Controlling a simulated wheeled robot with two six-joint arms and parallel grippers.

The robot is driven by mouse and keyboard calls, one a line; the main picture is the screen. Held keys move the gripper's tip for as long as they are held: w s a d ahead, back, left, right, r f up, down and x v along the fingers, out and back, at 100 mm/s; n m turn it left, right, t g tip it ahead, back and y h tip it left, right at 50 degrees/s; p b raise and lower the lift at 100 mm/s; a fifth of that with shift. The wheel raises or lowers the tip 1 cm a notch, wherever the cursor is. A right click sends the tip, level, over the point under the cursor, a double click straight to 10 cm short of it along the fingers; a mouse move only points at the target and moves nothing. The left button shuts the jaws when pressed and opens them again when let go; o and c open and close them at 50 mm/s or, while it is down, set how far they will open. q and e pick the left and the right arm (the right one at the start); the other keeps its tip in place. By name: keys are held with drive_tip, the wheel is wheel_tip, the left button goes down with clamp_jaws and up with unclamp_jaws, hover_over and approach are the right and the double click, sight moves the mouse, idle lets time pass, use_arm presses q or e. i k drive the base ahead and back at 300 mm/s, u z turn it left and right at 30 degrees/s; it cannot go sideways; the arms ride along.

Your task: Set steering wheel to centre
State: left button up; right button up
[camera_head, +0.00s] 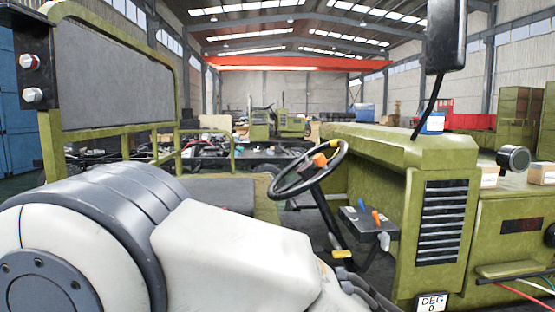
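The steering wheel (280,190) is a black ring tilted on a dark column (326,215) in the middle of the head view. It carries an orange piece (320,160) near its hub and a small yellow mark (333,144) at its upper right rim. A white plate (431,301) below the grille reads "DEG 0". My large white and grey arm fills the lower left, in front of the wheel. I see no fingertips of my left gripper. My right gripper is not in view. Nothing visible touches the wheel rim.
A small dark console (368,222) with blue and orange levers stands right of the column. The green hood (400,145) and louvred panel (445,220) lie to the right. A framed grey panel (115,85) stands at left. A mirror (446,35) hangs at upper right.

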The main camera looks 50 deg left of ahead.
sight(308, 172)
drive_tip(key=u, duration=1.35)
